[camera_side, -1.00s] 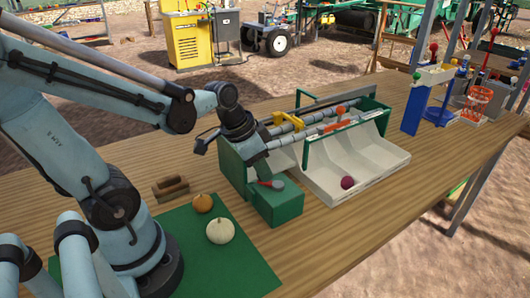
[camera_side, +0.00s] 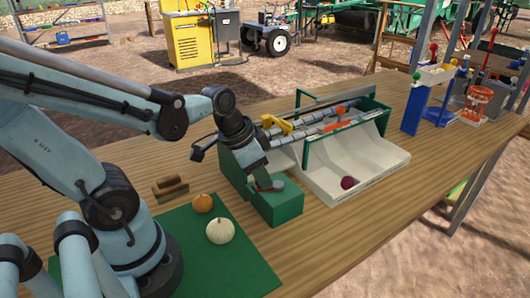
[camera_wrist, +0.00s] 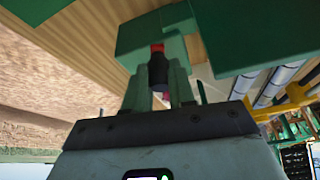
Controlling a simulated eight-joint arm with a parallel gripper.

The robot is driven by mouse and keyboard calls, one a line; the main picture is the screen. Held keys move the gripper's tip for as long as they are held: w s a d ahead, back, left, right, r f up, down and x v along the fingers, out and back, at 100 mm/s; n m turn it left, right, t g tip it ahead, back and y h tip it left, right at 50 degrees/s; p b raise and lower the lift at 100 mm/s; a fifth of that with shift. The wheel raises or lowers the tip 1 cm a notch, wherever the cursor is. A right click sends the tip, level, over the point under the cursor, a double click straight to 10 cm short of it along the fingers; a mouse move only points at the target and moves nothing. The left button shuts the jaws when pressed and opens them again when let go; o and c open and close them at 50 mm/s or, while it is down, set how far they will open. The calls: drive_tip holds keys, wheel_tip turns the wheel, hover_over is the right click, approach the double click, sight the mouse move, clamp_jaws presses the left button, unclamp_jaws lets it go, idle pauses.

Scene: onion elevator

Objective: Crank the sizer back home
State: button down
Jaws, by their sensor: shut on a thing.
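The sizer (camera_side: 307,165) is a green-framed machine with grey rollers (camera_side: 307,130) above white sloping trays (camera_side: 335,180). A yellow piece (camera_side: 273,123) sits at the rollers' left end. A green box (camera_side: 278,207) at its near left corner carries the small crank, with a red part and a grey round end (camera_side: 279,185). My gripper (camera_side: 263,182) is down at this crank. In the wrist view my gripper (camera_wrist: 159,88) is shut on the crank's dark handle (camera_wrist: 158,70), which has a red top. The fingers partly hide the crank.
A dark red onion (camera_side: 348,183) lies in the white tray. Brown blocks (camera_side: 171,187) are nearby. The table's right front is clear.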

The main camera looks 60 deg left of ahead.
drive_tip(key=shift+d, duration=0.3)
